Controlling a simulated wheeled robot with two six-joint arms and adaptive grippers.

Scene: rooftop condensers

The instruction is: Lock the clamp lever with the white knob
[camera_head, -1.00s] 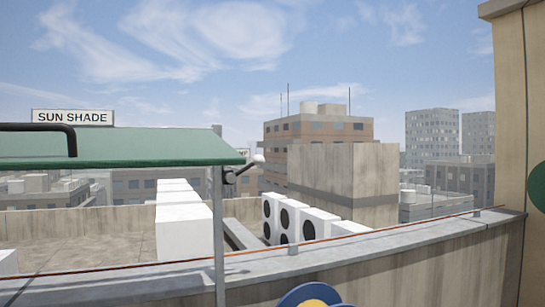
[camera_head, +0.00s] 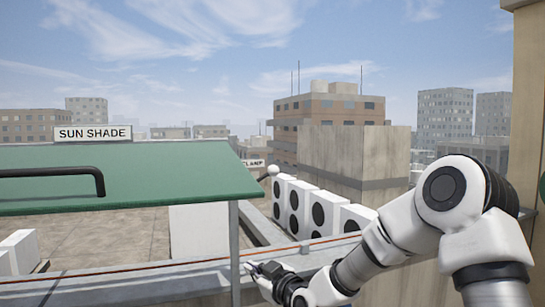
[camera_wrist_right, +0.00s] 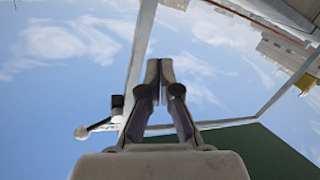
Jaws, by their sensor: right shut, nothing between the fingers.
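The clamp lever's white knob (camera_head: 273,170) shows just past the right corner of the green shade, by the post top. Its rod is mostly hidden behind the shade in the head view. In the right wrist view the white knob (camera_wrist_right: 80,132) sits on a thin rod running to a black clamp block (camera_wrist_right: 117,108) on a post. My right gripper (camera_head: 250,267) is below the knob in the head view, near the post, apart from the lever. In the wrist view its fingertips (camera_wrist_right: 159,66) are together and empty, with the lever to their left. My left gripper is not in view.
The green sun shade (camera_head: 150,180) with a black handle (camera_head: 98,180) fills the left. Its grey post (camera_head: 234,250) stands close to my right gripper. A parapet ledge (camera_head: 180,284) runs behind. A partly hidden CLAMP sign (camera_head: 254,163) is behind the knob. White condenser units (camera_head: 300,208) stand beyond.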

